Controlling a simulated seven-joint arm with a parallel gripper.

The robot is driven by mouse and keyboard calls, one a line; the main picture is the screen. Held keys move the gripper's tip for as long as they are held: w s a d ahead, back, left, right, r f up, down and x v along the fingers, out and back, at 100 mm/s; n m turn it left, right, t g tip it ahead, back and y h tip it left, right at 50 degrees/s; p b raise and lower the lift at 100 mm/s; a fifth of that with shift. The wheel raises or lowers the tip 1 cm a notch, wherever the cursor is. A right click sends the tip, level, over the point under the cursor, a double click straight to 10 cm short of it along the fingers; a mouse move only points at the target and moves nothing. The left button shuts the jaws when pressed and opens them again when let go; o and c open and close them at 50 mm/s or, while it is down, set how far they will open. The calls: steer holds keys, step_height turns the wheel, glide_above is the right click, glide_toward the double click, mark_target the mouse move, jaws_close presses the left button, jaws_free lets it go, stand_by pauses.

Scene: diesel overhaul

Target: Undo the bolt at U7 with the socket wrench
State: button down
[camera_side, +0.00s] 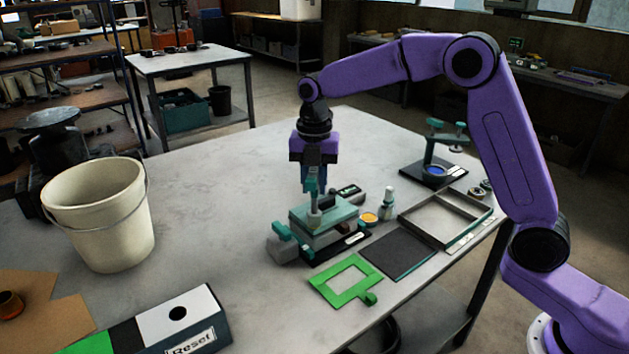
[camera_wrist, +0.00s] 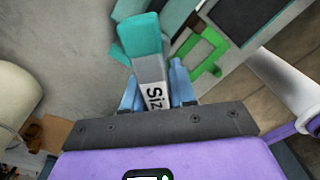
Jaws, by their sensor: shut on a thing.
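My gripper (camera_side: 313,180) points straight down over the teal-topped block (camera_side: 335,213) in the middle of the table. It is shut on the socket wrench (camera_side: 314,215), an upright grey and teal tool whose lower end is at the block's top. In the wrist view, my gripper (camera_wrist: 156,88) has its two blue fingers on either side of the wrench (camera_wrist: 148,66), which shows a teal end and a white label reading "Siz". The bolt at U7 is hidden, and no U7 mark can be read. I cannot tell whether the socket sits on a bolt.
A green frame (camera_side: 329,287), a dark mat (camera_side: 399,256) and a divided tray (camera_side: 411,223) lie right of the block. A small bottle (camera_side: 388,201) and yellow dish (camera_side: 369,218) stand close beside it. A bucket (camera_side: 103,225) and Reset box (camera_side: 190,325) are left.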

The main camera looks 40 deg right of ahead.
steer(key=shift+r, duration=0.7)
steer(key=m, duration=0.3)
steer(key=shift+m, duration=0.3)
steer(key=m, duration=0.4)
steer(key=shift+m, duration=0.3)
steer(key=m, duration=0.7)
steer(key=shift+m, duration=0.4)
steer(key=m, duration=0.4)
steer(key=shift+a, duration=0.1)
steer(key=m, duration=1.3)
